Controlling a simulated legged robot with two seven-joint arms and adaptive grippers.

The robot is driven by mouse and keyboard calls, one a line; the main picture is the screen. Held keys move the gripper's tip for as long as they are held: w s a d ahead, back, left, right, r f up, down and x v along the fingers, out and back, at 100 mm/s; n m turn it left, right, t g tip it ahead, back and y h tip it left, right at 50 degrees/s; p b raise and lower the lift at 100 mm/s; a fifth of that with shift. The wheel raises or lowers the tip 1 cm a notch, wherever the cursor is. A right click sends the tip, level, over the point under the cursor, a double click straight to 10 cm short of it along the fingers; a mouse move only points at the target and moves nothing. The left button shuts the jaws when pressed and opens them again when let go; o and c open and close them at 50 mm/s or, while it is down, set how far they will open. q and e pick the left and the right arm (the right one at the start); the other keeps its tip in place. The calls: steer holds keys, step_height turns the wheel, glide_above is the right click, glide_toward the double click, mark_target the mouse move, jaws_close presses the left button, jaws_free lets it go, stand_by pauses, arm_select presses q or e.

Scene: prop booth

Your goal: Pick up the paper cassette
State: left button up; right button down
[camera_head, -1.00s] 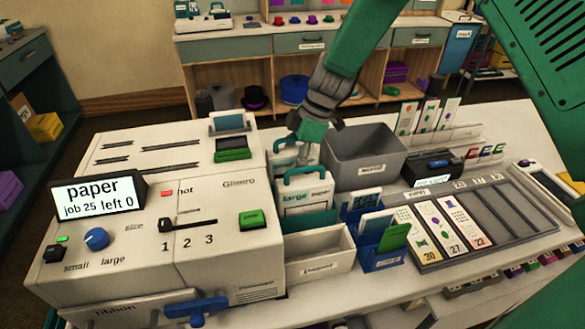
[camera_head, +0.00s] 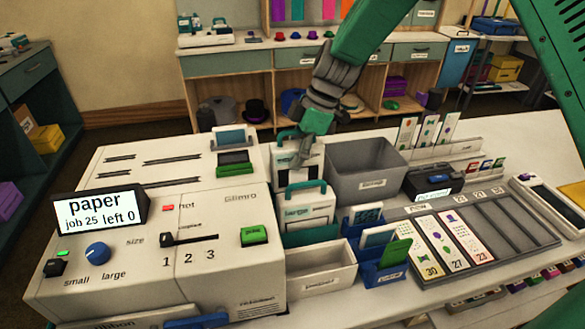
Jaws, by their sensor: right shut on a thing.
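Two white paper cassettes with teal handles stand one behind the other beside the printer. The front cassette (camera_head: 306,212) is marked "large" and sits upright in its slot. The rear cassette (camera_head: 284,157) is partly hidden by my right gripper and the front cassette. My right gripper (camera_head: 305,156) comes down from above and is shut on the rear cassette near its handle. The cassette's lower edge is hidden, so its clearance cannot be told. The printer (camera_head: 215,205) shows "paper, job 25 left 0" on its screen (camera_head: 100,208). My left gripper is not in view.
A grey bin (camera_head: 367,170) stands just right of the rear cassette. An open white tray (camera_head: 320,281) and a blue card holder (camera_head: 382,274) are in front. A grey rack (camera_head: 510,228) with cards lies to the right.

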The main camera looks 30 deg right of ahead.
step_height(320, 180, up, 12)
steer(key=shift+r, duration=0.25)
steer(key=shift+f, duration=0.1)
stand_by(0.5)
